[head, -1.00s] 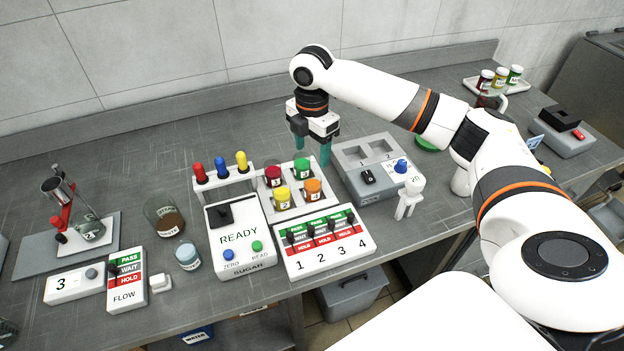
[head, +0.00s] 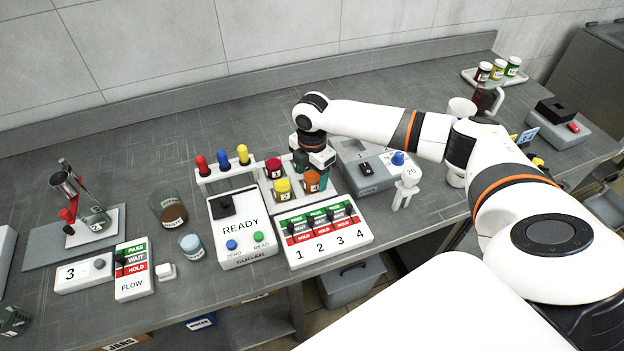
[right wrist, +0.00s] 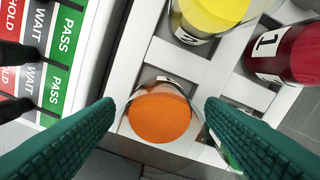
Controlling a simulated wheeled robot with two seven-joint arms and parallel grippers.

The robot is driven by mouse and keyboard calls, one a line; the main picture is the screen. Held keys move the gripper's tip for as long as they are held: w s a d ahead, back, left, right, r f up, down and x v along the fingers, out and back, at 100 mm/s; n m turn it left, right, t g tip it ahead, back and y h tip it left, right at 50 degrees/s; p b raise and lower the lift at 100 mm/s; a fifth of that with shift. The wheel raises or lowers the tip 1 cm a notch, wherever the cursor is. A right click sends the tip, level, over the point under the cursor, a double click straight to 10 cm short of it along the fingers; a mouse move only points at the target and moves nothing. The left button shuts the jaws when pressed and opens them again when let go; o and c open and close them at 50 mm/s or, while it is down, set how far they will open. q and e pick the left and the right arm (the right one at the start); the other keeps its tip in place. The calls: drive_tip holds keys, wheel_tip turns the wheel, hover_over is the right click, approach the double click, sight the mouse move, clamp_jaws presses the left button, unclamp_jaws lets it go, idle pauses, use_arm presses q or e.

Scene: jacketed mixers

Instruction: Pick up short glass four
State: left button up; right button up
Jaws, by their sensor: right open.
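A grey-white rack (head: 266,192) holds short glasses with coloured tops: red (head: 273,168), yellow (head: 283,189) and orange (head: 311,181). In the right wrist view the red glass (right wrist: 288,52) appears labelled 1. My right gripper (head: 316,166) is low over the rack's right side. In the right wrist view its teal fingers (right wrist: 158,112) are open, one on each side of the orange top. A green glass (right wrist: 226,150) is mostly hidden behind the right-hand finger. My left gripper is not in view.
A panel of PASS, WAIT and HOLD switches (head: 318,238) stands in front of the rack. A READY box (head: 238,232) is to its left. A grey two-well box (head: 368,181) stands close on the right. The bench behind the rack is clear.

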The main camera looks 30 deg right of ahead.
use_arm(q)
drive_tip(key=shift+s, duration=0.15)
use_arm(e)
drive_tip(key=shift+c, duration=0.5)
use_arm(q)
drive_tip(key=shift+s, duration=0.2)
use_arm(e)
drive_tip(key=c, duration=1)
